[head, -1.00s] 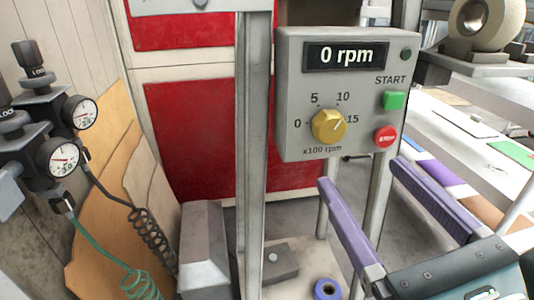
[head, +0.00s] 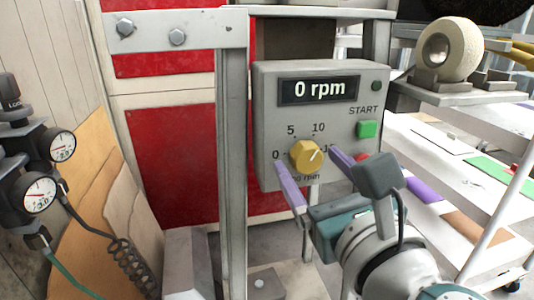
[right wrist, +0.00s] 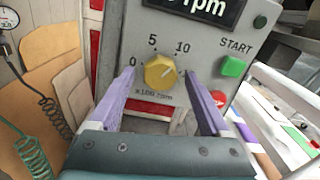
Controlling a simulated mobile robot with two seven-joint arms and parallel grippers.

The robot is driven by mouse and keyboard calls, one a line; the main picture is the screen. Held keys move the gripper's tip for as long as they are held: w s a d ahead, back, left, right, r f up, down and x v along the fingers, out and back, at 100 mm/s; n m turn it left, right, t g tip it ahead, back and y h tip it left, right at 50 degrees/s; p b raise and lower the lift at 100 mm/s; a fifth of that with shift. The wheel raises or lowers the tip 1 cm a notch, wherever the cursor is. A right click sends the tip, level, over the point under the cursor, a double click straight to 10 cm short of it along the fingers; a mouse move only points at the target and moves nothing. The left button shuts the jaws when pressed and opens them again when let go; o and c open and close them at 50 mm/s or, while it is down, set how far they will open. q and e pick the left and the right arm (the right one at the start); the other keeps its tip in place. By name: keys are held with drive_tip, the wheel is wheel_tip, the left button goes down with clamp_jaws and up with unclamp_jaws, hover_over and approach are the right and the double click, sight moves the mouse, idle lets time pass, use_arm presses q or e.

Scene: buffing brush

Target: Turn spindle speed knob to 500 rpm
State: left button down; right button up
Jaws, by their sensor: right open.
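The yellow spindle speed knob (head: 307,155) is on a grey control box (head: 265,110). It also shows in the right wrist view (right wrist: 160,71). Its pointer line slants up and to the right, between the 10 and 15 marks. The display (head: 318,90) reads 0 rpm. My right gripper (head: 308,160) is open, with its purple fingers in front of the box, one on each side of the knob in the picture. I cannot tell whether they touch it. The fingers hide part of the 15 mark and the lower lettering. My left gripper is not in view.
The green START button (head: 367,129) is right of the knob. A red button (right wrist: 219,98) sits below it, mostly hidden in the head view. A metal post (head: 232,150) stands left of the box. Pressure gauges (head: 40,195) are at the far left.

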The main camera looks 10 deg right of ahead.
drive_tip(key=shift+c, duration=0.3)
clamp_jaws()
drive_tip(key=shift+n, duration=0.3)
drive_tip(key=shift+n+p, duration=0.4)
drive_tip(key=shift+n, duration=0.5)
drive_tip(key=n+p, duration=0.1)
drive_tip(key=n, duration=0.3)
drive_tip(key=shift+r+n, duration=0.1)
drive_tip(key=shift+n, duration=0.2)
drive_tip(key=n+p, duration=0.1)
drive_tip(key=n, duration=0.3)
drive_tip(key=shift+d+p, duration=0.1)
drive_tip(key=shift+p, duration=0.2)
drive_tip(key=shift+n, duration=0.3)
